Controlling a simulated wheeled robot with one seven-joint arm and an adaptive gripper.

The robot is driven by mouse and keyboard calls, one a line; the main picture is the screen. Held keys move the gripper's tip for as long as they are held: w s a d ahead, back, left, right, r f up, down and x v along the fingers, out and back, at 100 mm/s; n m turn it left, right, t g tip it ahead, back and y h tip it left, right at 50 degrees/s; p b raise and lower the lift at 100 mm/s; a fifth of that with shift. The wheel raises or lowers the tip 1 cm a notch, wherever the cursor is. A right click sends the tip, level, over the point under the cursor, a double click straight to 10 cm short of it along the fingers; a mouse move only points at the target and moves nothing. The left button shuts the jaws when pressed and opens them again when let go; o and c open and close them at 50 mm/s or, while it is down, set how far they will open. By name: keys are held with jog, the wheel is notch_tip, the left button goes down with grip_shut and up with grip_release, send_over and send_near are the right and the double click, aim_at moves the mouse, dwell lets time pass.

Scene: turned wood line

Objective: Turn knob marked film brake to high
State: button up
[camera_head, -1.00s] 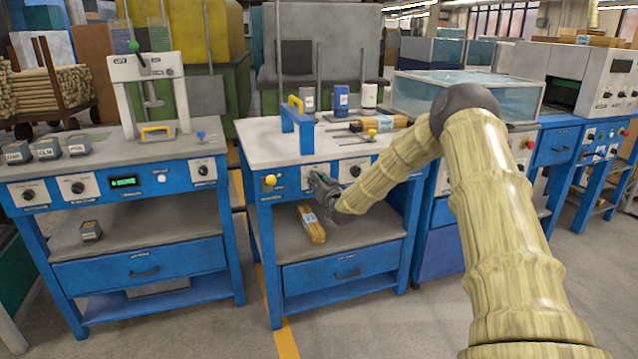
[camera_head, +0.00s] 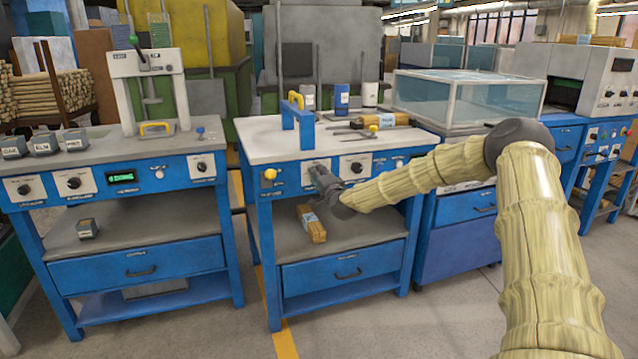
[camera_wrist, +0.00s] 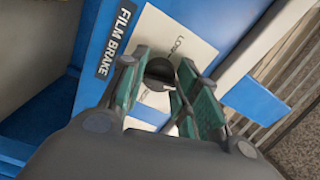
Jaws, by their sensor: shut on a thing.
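The film brake knob (camera_wrist: 158,72) is a dark round knob on a cream plate (camera_wrist: 205,35) on the blue front of the middle bench. A dark "FILM BRAKE" label (camera_wrist: 117,40) is beside the plate. "LOW" shows partly on the plate; the other marking is mostly hidden by a finger. I cannot clearly tell where the knob points. My gripper (camera_wrist: 163,78) has its green-padded fingers on both sides of the knob and is shut on it. In the head view my gripper (camera_head: 318,174) is at the bench front and hides most of the knob.
Another dial (camera_head: 356,168) is close to the right of my gripper, and a yellow knob (camera_head: 270,174) is to the left. A wooden block bundle (camera_head: 312,224) lies on the shelf below. A blue frame with a yellow handle (camera_head: 297,122) stands on the benchtop (camera_head: 262,142).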

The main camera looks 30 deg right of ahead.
jog(key=m+b, duration=2)
jog(key=b, duration=0.1)
jog(key=shift+d+f+m+b, duration=0.1)
jog(key=shift+d+m+b, duration=0.15)
jog(key=shift+m+b, duration=0.15)
jog(key=o, duration=1)
jog(key=shift+s, duration=0.1)
jog(key=shift+a, duration=0.1)
jog(key=shift+r, duration=0.2)
